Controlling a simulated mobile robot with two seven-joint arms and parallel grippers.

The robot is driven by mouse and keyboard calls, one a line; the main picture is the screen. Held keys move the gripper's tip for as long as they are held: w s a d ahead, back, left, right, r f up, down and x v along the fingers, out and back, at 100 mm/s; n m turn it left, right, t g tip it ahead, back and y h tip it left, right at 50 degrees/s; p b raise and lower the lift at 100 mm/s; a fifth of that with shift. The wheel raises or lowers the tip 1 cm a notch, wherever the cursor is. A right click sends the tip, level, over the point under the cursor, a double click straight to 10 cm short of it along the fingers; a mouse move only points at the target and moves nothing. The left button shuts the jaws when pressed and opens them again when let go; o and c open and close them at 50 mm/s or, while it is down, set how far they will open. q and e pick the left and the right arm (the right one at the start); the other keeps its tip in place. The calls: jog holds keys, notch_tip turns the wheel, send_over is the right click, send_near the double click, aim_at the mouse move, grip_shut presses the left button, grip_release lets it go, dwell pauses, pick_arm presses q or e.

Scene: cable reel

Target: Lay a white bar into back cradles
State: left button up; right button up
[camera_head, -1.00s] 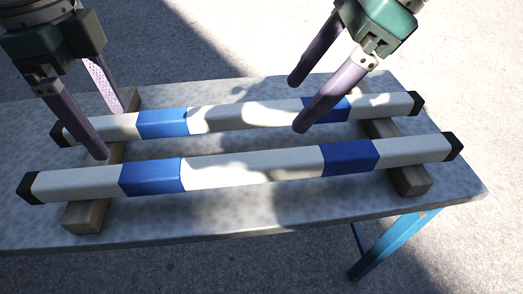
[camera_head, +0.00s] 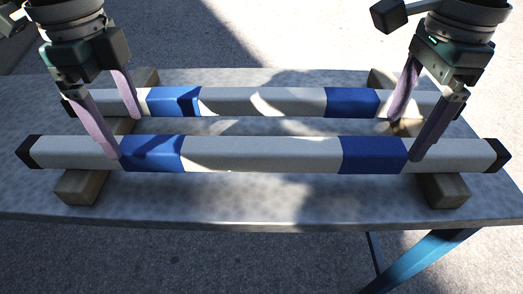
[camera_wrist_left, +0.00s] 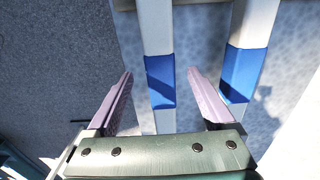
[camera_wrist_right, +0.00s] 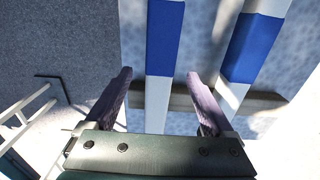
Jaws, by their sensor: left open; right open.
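Two white bars with blue bands and dark end caps lie parallel, left to right. The back bar (camera_head: 265,101) and the front bar (camera_head: 262,154) both cross two wooden supports, one at left (camera_head: 84,186) and one at right (camera_head: 443,192). I cannot make out the cradle shapes under the bars. My left gripper (camera_head: 127,137) is open above the left part of the bars. My right gripper (camera_head: 404,137) is open above the right part. In each wrist view one bar, left (camera_wrist_left: 156,30) and right (camera_wrist_right: 164,45), runs between the spread fingers, not gripped.
The bars and supports are on a grey speckled table (camera_head: 250,209) with a blue leg (camera_head: 420,258). Concrete ground surrounds it. White rails (camera_wrist_right: 22,122) show at the left edge of the right wrist view. The table between the supports is clear apart from the bars.

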aim_at(133, 143)
pick_arm(q)
jog(key=shift+f, duration=2.7)
pick_arm(e)
jog(key=shift+f, duration=2.65)
pick_arm(q)
grip_shut()
pick_arm(e)
grip_shut()
pick_arm(q)
jog(key=shift+r, duration=0.1)
pick_arm(e)
jog(key=shift+r, duration=0.1)
